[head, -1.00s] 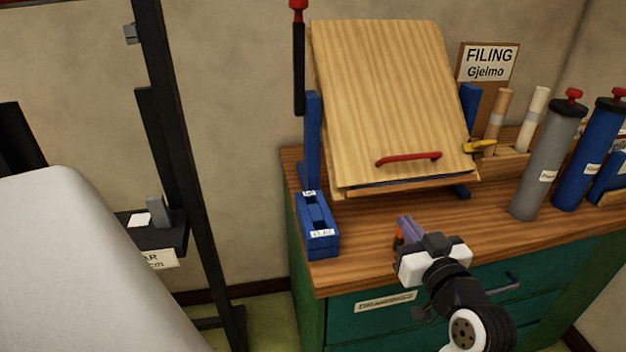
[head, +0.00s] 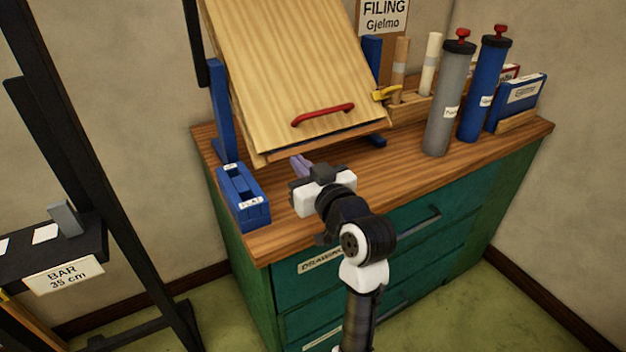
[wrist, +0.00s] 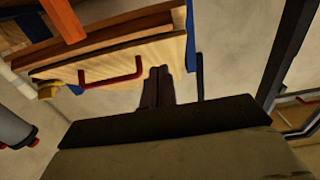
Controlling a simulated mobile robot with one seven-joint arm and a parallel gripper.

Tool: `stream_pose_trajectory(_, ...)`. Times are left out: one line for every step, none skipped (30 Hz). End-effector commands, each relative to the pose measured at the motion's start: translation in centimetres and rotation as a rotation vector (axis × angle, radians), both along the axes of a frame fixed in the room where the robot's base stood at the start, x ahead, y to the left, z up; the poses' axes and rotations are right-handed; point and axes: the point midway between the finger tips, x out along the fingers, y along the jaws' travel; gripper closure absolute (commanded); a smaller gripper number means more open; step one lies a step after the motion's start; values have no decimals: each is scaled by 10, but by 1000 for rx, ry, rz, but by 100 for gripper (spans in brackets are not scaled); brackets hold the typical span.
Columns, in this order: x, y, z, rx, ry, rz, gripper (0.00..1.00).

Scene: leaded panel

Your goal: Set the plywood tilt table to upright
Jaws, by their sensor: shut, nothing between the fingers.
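The plywood tilt table (head: 285,75) stands on the wooden cabinet top, its board leaning back at a slant between blue side posts (head: 221,110). A red handle (head: 323,115) runs across the lower part of the board, and a yellow lever (head: 386,93) sits at its right edge. My gripper (head: 300,165) is shut and empty, in front of the board's lower edge and apart from the handle. In the wrist view the shut fingers (wrist: 158,88) point towards the board, with the red handle (wrist: 112,77) to their left.
Grey (head: 449,95) and blue (head: 484,85) tubes with red knobs stand to the right, beside a rack of rolls. A dark stand (head: 85,150) is at left. The front middle of the top (head: 400,175) is bare.

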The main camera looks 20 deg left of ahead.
Motion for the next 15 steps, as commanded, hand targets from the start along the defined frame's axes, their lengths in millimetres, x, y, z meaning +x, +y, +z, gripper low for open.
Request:
stream_pose_trajectory(6, 11, 3, -1, 2, 4, 100)
stream_pose_trajectory(10, 15, 3, -1, 3, 4, 100)
stream_pose_trajectory(15, 22, 3, 0, 3, 4, 100)
stream_pose_trajectory(19, 26, 3, -2, 3, 3, 100)
stream_pose_trajectory(22, 30, 2, -1, 2, 3, 100)
stream_pose_trajectory(25, 33, -7, -2, 5, 2, 100)
stream_pose_trajectory(27, 35, -11, -1, 6, 1, 100)
stream_pose_trajectory(28, 38, -14, -1, 5, 1, 100)
stream_pose_trajectory(31, 40, -17, -1, 3, 1, 100)
stream_pose_trajectory(32, 42, -19, -1, 3, 2, 100)
stream_pose_trajectory(33, 44, -21, -1, 3, 2, 100)
stream_pose_trajectory(35, 45, -24, 0, 3, 1, 100)
stream_pose_trajectory(35, 46, -25, 0, 3, 1, 100)
stream_pose_trajectory(36, 47, -26, -1, 2, 1, 100)
stream_pose_trajectory(36, 48, -27, -1, 1, 1, 100)
